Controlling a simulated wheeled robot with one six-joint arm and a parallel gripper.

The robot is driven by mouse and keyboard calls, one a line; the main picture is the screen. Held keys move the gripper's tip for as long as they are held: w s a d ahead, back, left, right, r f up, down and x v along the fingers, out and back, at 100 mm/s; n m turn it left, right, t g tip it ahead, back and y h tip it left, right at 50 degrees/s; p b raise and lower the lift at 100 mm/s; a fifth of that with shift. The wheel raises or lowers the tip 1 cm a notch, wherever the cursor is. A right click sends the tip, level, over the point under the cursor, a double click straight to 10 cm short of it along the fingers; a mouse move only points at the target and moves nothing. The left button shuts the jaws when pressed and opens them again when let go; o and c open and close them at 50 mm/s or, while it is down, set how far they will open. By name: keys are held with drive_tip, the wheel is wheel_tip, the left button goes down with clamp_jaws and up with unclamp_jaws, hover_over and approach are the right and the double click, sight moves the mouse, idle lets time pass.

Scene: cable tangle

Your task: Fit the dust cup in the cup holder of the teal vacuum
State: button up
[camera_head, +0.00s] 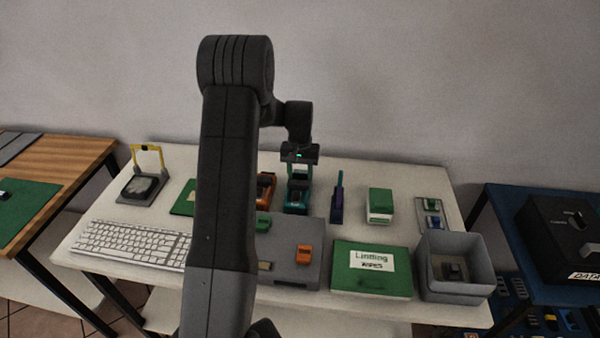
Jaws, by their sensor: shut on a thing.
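The teal vacuum (297,198) stands near the middle of the white table, in the camera_head view. My gripper (300,172) is at the vacuum's top, fingers pointing down. It is shut on a small dark thing that looks like the dust cup, mostly hidden between the fingers. I cannot tell whether this thing touches the vacuum. The cup holder cannot be made out at this size.
In front are a grey block (290,245), a green wipes box (372,284) and a grey bin (455,288). A keyboard (130,243) lies left.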

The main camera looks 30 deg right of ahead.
drive_tip(key=shift+f, duration=0.35)
drive_tip(key=o, duration=1)
drive_tip(key=shift+o, duration=0.2)
drive_tip(key=shift+r, duration=0.2)
drive_tip(key=shift+r+p, duration=0.5)
drive_tip(key=shift+r, duration=0.4)
drive_tip(key=shift+r, duration=0.2)
drive_tip(key=shift+r+p, duration=1.4)
drive_tip(key=shift+r, duration=0.95)
